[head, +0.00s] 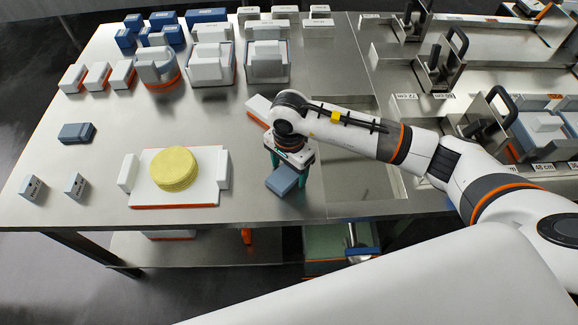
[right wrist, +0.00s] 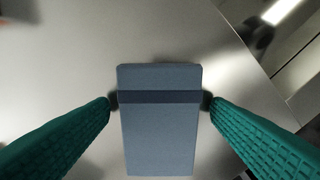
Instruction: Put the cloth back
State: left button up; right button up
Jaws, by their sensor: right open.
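A flat blue-grey block (head: 281,181) lies on the steel table near its front edge; it may be the folded cloth, but I cannot tell for sure. In the right wrist view the block (right wrist: 160,142) has a darker band across it. My right gripper (head: 289,170) is over it, with green fingers open on either side of the block. In the wrist view the fingertips (right wrist: 160,101) flank the band, with dark round pads close to the block's sides; contact is unclear. My left gripper is not in view.
A yellow cheese wheel (head: 175,168) sits on a white board (head: 150,198) to the left. A dark blue block (head: 76,133) lies farther left. Grey and white moulds (head: 211,63) stand at the back. Steel presses with handles (head: 490,125) stand right. The table's left middle is mostly free.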

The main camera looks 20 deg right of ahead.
aim_at(289, 171)
jog(key=shift+r, duration=0.1)
jog(key=shift+r+p, duration=0.25)
jog(key=shift+p, duration=0.1)
notch_tip(289, 171, up, 12)
jog(key=shift+f+b, duration=0.15)
jog(key=shift+b, duration=0.25)
